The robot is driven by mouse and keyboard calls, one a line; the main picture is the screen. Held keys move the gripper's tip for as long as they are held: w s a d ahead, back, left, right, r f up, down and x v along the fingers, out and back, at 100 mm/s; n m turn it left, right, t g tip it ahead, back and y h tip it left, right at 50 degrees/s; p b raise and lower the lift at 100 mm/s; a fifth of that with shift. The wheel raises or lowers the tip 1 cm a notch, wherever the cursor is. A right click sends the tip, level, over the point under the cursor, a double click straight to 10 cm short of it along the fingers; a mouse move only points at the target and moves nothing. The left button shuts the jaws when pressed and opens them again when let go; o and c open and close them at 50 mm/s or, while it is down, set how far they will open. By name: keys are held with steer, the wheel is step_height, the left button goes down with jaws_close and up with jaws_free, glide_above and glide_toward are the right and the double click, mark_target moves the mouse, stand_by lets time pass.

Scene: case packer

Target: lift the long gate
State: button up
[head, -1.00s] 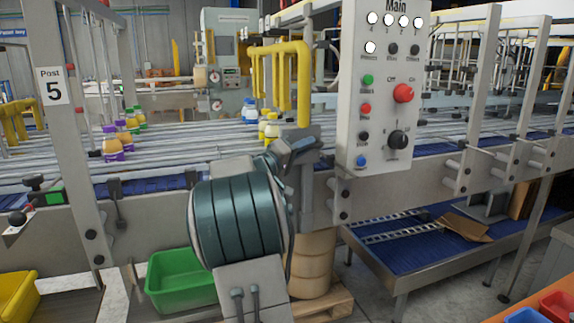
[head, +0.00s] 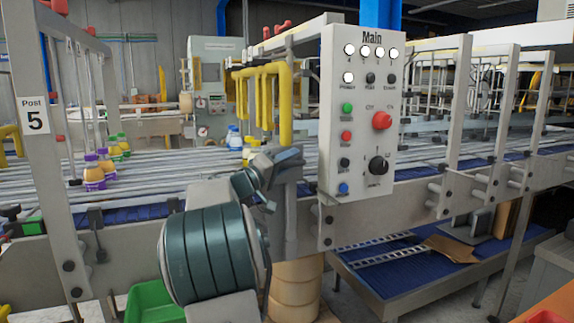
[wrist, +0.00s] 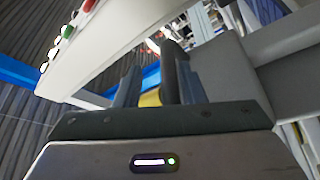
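A yellow barred frame (head: 265,95) with several hanging bars stands over the conveyor, left of the control panel. It looks like a gate, but I cannot tell for sure that it is the long gate. My gripper (head: 290,156) is in front of the conveyor, below the yellow frame in the picture and left of the panel's lower part. In the wrist view, the two dark fingers of my gripper (wrist: 151,65) stand apart with nothing held between them. A small patch of yellow shows behind the gap. The fingertips are hard to make out in the head view.
The white "Main" control panel (head: 360,110) hangs close to the right of my gripper; its edge fills the wrist view's upper left. Bottles (head: 95,172) stand on the conveyor. The "Post 5" upright (head: 55,150) is at left. A green bin (head: 152,302) is below.

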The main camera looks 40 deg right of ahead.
steer(key=shift+w+f, duration=0.1)
steer(key=shift+f, duration=0.05)
steer(key=shift+a+f, duration=0.25)
steer(key=shift+a, duration=0.15)
steer(key=s+b+v, duration=0.1)
steer(key=b+v, duration=0.3)
steer(key=v, duration=0.9)
steer(key=shift+w+r, duration=0.25)
steer(key=shift+w, duration=0.2)
